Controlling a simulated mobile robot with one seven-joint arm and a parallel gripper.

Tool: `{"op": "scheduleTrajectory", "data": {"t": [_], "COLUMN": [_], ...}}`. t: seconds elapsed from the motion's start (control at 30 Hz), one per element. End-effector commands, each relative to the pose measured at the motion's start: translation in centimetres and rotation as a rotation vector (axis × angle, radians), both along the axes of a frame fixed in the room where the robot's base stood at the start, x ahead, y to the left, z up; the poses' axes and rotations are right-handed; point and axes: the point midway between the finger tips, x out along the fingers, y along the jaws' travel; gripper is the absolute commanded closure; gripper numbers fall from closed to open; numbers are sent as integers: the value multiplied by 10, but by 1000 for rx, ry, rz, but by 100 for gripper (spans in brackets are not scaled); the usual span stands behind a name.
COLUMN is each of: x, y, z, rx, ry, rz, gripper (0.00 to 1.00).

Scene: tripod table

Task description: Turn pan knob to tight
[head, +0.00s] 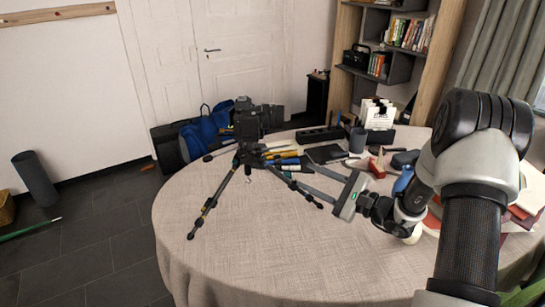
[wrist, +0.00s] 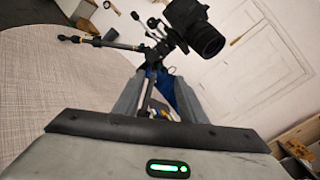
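A black camera (head: 250,118) with a long lens sits on the head of a small black tripod (head: 240,160), whose legs are spread on the table. In the wrist view the camera (wrist: 190,22) is at the top, and the tripod (wrist: 110,43) shows with small dark handles or knobs (wrist: 153,22) near its head. I cannot tell which one is the pan knob, or how tight it is. My gripper (head: 290,165) is to the right of the tripod, pointing toward it. In the wrist view its two grey fingers (wrist: 157,76) are apart, with part of the tripod visible beyond the gap.
The round table (head: 290,250) has a pale cloth and is clear in front. Tools with yellow and blue handles (head: 283,155) lie behind the tripod. A dark cup (head: 357,140), a black power strip (head: 322,135) and a red item (head: 377,168) stand farther right.

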Motion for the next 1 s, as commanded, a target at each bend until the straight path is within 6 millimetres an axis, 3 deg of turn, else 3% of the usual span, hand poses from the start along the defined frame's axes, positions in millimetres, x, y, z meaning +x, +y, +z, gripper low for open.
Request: {"op": "scheduleTrajectory", "data": {"t": [0.17,0.7,1.0], "x": [13,80,99], "y": [20,114,138], "z": [1,1,1], "rx": [0,-1,-1], "ry": [-2,-2,-1], "rz": [5,6,4], "gripper": [63,63,63]}}
